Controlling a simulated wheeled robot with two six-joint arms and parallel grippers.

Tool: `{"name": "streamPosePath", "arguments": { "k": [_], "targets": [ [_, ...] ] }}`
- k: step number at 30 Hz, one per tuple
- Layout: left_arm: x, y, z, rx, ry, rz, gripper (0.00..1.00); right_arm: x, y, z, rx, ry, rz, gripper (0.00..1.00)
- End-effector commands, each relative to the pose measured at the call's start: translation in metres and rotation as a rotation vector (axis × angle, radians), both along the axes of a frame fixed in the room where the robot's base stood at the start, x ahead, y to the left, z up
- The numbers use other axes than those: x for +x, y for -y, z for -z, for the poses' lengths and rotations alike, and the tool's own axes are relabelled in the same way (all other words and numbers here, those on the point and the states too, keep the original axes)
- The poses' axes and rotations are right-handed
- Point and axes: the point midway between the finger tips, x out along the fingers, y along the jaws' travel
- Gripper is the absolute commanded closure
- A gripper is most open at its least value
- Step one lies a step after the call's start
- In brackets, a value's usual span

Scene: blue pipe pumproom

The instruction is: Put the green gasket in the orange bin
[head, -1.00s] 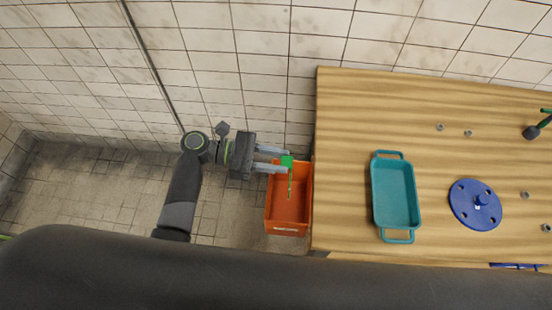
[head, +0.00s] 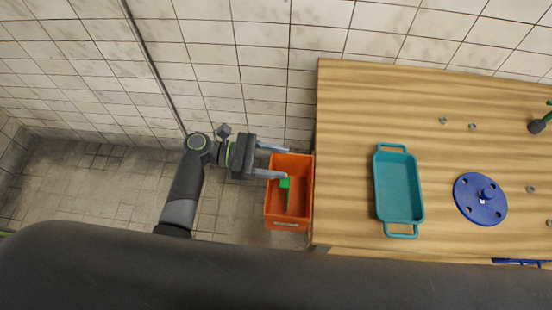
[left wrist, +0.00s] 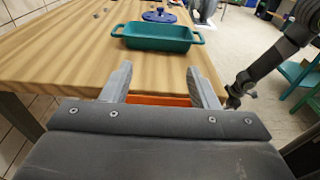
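The orange bin (head: 302,178) stands on the floor against the left side of the table. The green gasket (head: 285,183) shows inside the bin's outline, below my left gripper and apart from its fingers. I cannot tell whether it rests on the bin's bottom or is still falling. My left gripper (head: 279,161) is open and empty, with its fingers over the bin. In the left wrist view, the open fingers (left wrist: 160,85) have a strip of the orange bin (left wrist: 158,101) between them, and the gasket is hidden. My right gripper does not show clearly in the head view.
The wooden table (head: 345,120) is to the right of the bin. On it are a teal tray (head: 399,188), a blue flange disc (head: 481,199) and several small nuts. The tiled wall is behind. A dark arm (left wrist: 262,70) shows at the right in the left wrist view.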

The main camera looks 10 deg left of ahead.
Motion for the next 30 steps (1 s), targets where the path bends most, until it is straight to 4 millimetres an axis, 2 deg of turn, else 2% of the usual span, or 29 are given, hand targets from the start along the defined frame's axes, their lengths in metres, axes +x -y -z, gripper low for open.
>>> {"name": "streamPosePath", "arguments": {
  "k": [13, 17, 20, 30],
  "targets": [
    [0.0, -0.001, 0.0, 0.001, 0.0, 0.0, 0.45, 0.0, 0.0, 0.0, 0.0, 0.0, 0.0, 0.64],
    [0.0, -0.009, 0.001, 0.002, 0.001, -0.001, 0.45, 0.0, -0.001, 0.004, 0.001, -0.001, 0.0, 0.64],
    [0.0, -0.024, 0.0, 0.005, 0.002, -0.002, 0.45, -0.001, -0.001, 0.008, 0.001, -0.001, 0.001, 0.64],
    [0.0, -0.093, -0.007, 0.006, 0.001, 0.0, 0.45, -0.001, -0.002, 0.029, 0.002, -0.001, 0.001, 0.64]
  ]
}}
